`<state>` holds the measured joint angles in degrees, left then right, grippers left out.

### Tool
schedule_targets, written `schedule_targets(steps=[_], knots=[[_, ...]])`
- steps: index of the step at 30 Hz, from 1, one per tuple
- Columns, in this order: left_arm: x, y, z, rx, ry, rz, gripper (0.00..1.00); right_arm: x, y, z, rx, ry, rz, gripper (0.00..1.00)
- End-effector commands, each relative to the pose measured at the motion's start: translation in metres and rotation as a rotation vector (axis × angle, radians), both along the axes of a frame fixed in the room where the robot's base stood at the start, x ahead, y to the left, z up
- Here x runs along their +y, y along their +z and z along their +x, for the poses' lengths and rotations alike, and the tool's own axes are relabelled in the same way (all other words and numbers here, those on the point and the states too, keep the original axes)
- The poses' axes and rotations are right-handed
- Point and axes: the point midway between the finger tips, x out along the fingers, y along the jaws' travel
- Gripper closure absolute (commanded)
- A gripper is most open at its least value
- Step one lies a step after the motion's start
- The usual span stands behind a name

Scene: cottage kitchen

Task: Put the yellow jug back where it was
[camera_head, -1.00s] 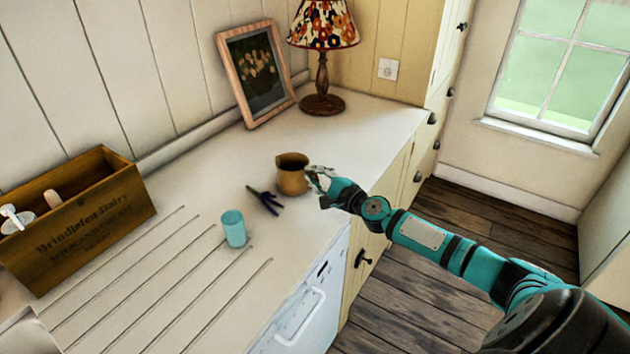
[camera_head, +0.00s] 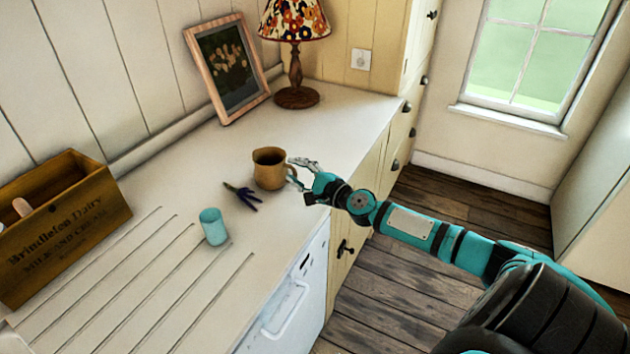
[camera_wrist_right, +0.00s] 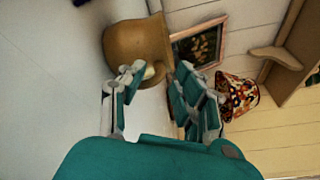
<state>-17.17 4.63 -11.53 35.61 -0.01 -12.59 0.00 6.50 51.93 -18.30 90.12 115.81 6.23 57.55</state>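The yellow jug (camera_head: 268,170), a brownish-yellow pitcher, stands upright on the white counter, its handle facing right towards my right arm. My right gripper (camera_head: 302,175) is at the handle side, at the counter's front edge. In the right wrist view the fingers (camera_wrist_right: 160,92) are spread apart, with the jug (camera_wrist_right: 132,45) just beyond them. The handle lies close to the fingertips; I cannot tell whether they touch it. My left gripper is not in view.
A wooden crate (camera_head: 65,235) is at far left. A picture frame (camera_head: 228,68) and a lamp (camera_head: 296,60) are behind. Bare counter lies between jug and lamp.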

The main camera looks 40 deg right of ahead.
Motion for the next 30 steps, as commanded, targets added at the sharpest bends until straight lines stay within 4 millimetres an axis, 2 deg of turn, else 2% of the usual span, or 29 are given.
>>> schedule_targets(steps=[6, 15, 21, 30], knots=[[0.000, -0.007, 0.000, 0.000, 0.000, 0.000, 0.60, -0.004, 0.000, -0.044, 0.005, 0.002, -0.003, 0.68], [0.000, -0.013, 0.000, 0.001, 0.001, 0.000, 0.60, -0.008, 0.006, -0.086, 0.002, 0.001, 0.001, 0.68], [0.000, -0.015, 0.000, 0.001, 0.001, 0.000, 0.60, -0.010, 0.008, -0.097, 0.000, 0.000, 0.000, 0.68], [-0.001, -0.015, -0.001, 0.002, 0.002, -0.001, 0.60, -0.010, 0.010, -0.098, -0.001, 0.000, 0.000, 0.68]])
